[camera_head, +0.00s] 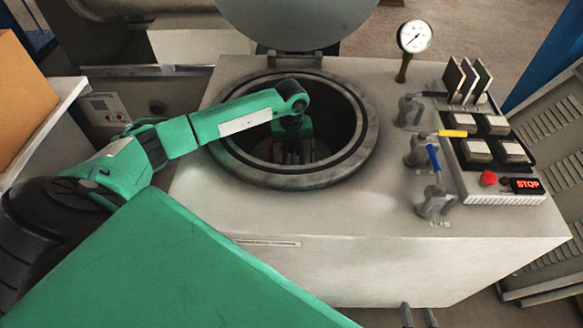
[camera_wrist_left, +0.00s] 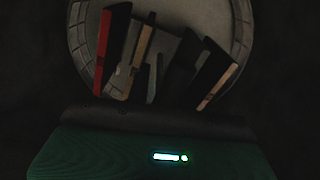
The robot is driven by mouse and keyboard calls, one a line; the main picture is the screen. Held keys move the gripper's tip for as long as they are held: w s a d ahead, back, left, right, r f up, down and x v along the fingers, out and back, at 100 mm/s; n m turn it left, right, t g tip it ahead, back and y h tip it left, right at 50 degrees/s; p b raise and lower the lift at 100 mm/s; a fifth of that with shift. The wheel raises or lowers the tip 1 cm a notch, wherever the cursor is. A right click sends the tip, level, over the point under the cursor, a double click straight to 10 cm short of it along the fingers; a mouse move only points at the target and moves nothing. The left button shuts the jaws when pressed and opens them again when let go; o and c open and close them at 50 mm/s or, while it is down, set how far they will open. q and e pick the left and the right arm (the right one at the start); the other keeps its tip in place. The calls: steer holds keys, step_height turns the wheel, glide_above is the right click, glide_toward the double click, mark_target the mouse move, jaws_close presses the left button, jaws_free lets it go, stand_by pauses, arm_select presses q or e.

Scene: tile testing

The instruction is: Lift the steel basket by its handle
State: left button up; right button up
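My left arm reaches over the round opening (camera_head: 225,155) of the grey machine, and my left gripper (camera_head: 293,152) points down inside it. The gripper's fingers are too dark to tell open from shut. In the left wrist view a round grey segmented form (camera_wrist_left: 80,42), which looks like the basket or the chamber floor, lies below the gripper. Several upright tiles stand over it, one with a red edge (camera_wrist_left: 104,48). I cannot make out the basket's handle.
The raised round lid (camera_head: 295,20) stands behind the opening. A pressure gauge (camera_head: 414,38), valves with coloured levers (camera_head: 434,158) and a panel with a red button (camera_head: 488,178) are on the right. The machine's front top (camera_head: 300,215) is clear.

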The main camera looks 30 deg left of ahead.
arm_select(q)
jaws_close()
stand_by(1.4)
steer(key=shift+w+r, duration=0.1)
steer(key=shift+r, duration=0.05)
